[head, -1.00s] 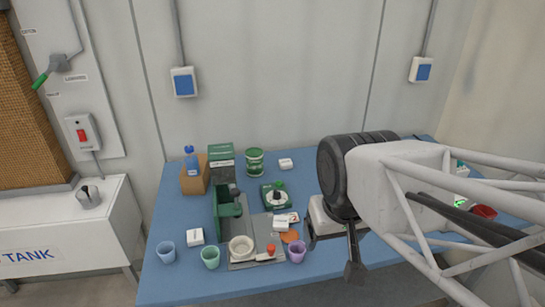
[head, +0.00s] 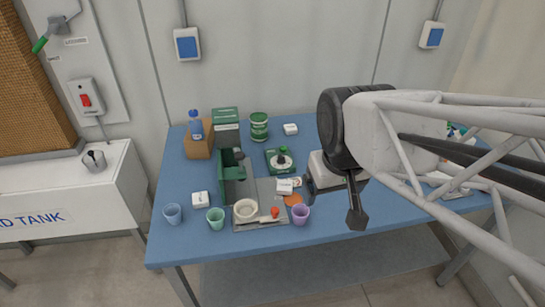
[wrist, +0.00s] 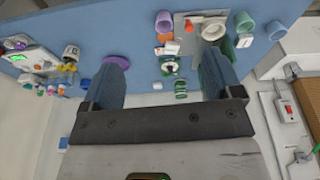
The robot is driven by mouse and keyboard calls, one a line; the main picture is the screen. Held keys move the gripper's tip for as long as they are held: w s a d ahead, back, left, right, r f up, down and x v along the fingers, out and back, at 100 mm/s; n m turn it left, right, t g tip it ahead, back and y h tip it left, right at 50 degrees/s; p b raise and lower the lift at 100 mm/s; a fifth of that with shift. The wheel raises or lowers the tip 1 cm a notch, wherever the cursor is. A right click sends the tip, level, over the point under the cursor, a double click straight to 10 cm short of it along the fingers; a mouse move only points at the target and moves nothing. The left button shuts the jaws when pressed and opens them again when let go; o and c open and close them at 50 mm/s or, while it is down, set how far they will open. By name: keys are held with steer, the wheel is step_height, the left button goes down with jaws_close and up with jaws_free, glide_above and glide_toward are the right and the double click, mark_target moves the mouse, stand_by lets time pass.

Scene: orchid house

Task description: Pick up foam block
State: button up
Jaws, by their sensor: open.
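I cannot tell for sure which item is the foam block. Small white blocks are candidates: one at the table's left (head: 200,199), one by the orange disc (head: 285,186) and one at the back (head: 290,129). My gripper (head: 333,200) is open and empty above the table, to the right of these blocks in the head view. In the wrist view my gripper's (wrist: 164,58) two blue-grey fingers are wide apart, with nothing held between them. That view shows the table upside down, with a white block (wrist: 243,41) beyond the right finger.
A purple cup (head: 301,214), green cup (head: 215,218), blue cup (head: 172,214) and white bowl (head: 246,210) stand near the front edge. A green stand (head: 231,178), brown box (head: 199,146) and green tin (head: 259,127) stand behind. My arm hides much of the table's right.

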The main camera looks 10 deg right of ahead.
steer(key=w+f+n+g, duration=0.1)
steer(key=w+f+n, duration=0.25)
steer(key=w, duration=0.45)
steer(key=w+f+n, duration=0.3)
steer(key=w+n, duration=0.1)
steer(key=w, duration=0.5)
steer(key=n+g, duration=0.1)
steer(key=n, duration=0.5)
glide_above(285, 185)
steer(key=f, duration=1.3)
steer(key=shift+s+a, duration=0.1)
steer(key=shift+s, duration=0.1)
steer(key=shift+w+f+n, duration=0.25)
steer(key=shift+w+f, duration=0.05)
steer(key=shift+f, duration=0.15)
steer(key=shift+f, duration=1.3)
steer(key=shift+f, duration=2.6)
